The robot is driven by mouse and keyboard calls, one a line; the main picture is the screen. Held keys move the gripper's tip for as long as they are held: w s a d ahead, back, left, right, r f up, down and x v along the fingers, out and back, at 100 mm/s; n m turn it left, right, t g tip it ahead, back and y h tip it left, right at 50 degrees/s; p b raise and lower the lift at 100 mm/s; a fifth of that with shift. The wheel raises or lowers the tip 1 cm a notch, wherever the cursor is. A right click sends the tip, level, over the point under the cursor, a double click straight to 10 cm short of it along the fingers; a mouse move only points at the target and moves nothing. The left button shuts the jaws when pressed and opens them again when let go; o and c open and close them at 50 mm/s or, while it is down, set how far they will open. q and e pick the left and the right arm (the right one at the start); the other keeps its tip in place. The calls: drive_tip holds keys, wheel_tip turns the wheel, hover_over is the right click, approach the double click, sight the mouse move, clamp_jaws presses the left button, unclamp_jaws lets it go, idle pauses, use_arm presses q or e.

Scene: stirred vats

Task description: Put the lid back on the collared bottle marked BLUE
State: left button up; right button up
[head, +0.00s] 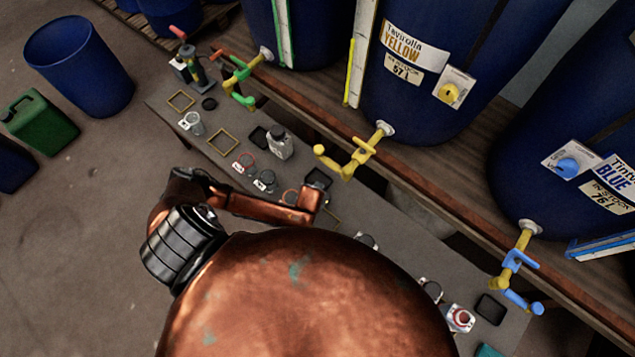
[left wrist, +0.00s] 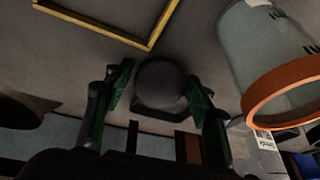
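In the left wrist view the two fingers of my left gripper (left wrist: 160,88) stand apart on either side of a dark round knob (left wrist: 159,82). The knob sits on a dark flat base, which looks like a lid. Narrow gaps seem to show beside it; contact is unclear. A clear grey vessel with an orange collar (left wrist: 286,93) stands to the right, apart from the fingers. It bears dark lettering that I cannot read. In the head view my copper arm hides the left gripper, and no bottle reading BLUE is legible. My right gripper is out of view.
A yellow outline (left wrist: 150,44) lies near the knob. Blue vats with yellow (head: 350,160) and blue taps (head: 517,265) overhang the bench's far edge.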

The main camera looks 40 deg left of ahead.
use_arm(q)
drive_tip(key=c, duration=0.7)
drive_tip(key=shift+o, duration=0.2)
